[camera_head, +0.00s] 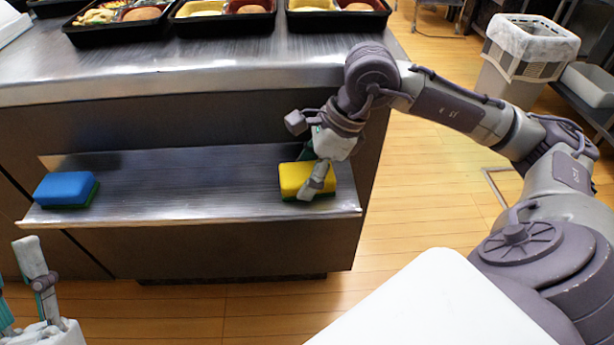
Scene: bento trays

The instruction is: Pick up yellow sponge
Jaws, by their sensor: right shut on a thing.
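The yellow sponge (292,177) with a green underside lies on the right part of a metal shelf on the counter's front. My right gripper (312,178) reaches down over it and is shut on it; one finger lies against its near side, and the far finger is mostly hidden. The sponge appears level and at the shelf surface; I cannot tell whether it is lifted. My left gripper (30,285) shows only in part at the lower left, away from the sponge; its opening is not clear.
A blue sponge (65,188) with a green underside lies at the shelf's left end. The metal shelf (185,190) is bare between the sponges. Bento trays (225,22) stand on the metal counter (200,72) above. A lined bin (525,50) stands on the wooden floor at the upper right.

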